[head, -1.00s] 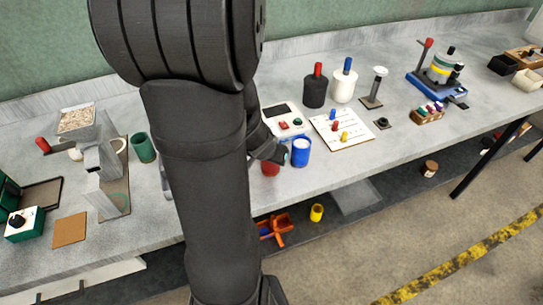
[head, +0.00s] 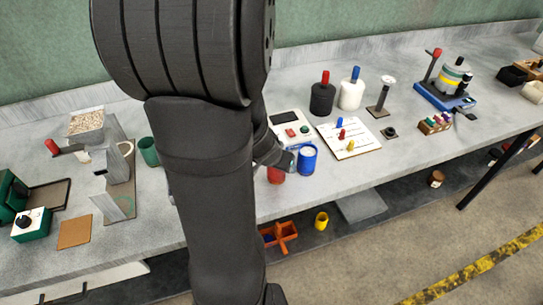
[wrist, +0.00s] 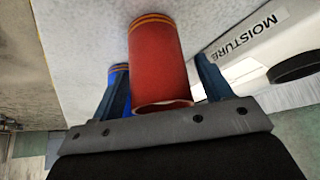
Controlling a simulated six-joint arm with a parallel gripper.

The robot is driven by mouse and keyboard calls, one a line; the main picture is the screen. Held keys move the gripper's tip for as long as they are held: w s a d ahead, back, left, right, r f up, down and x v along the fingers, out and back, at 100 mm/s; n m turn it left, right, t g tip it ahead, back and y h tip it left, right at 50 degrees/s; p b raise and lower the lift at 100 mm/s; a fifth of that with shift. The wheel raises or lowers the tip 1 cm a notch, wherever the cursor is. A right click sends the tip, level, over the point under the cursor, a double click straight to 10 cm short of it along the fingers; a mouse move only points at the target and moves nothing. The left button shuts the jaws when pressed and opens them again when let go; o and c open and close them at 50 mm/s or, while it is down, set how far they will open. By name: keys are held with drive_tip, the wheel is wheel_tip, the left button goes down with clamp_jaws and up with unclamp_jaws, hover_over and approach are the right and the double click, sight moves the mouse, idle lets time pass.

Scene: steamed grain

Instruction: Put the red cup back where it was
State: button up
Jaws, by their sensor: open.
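The red cup (wrist: 160,62) fills the middle of the wrist view, with gold bands at its far end and its rim towards my palm. My gripper (wrist: 160,85) is open, one blue finger on each side of the cup, with a gap visible on the right; contact on the left is unclear. In the head view the red cup (head: 276,175) stands near the bench's front edge, just left of the blue cup (head: 308,160), partly hidden by my arm. The blue cup also shows behind the left finger in the wrist view (wrist: 119,69).
The white moisture meter (head: 290,125) stands behind the cups. A white peg board (head: 350,138) lies to the right. A green cup (head: 149,151) stands left of my arm. The bench's front edge is close to the cups, with an orange bin (head: 283,234) below.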

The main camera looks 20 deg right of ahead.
drive_tip(key=v, duration=1.1)
idle(0.3)
drive_tip(key=shift+x, duration=6)
drive_tip(key=shift+a+f, duration=0.1)
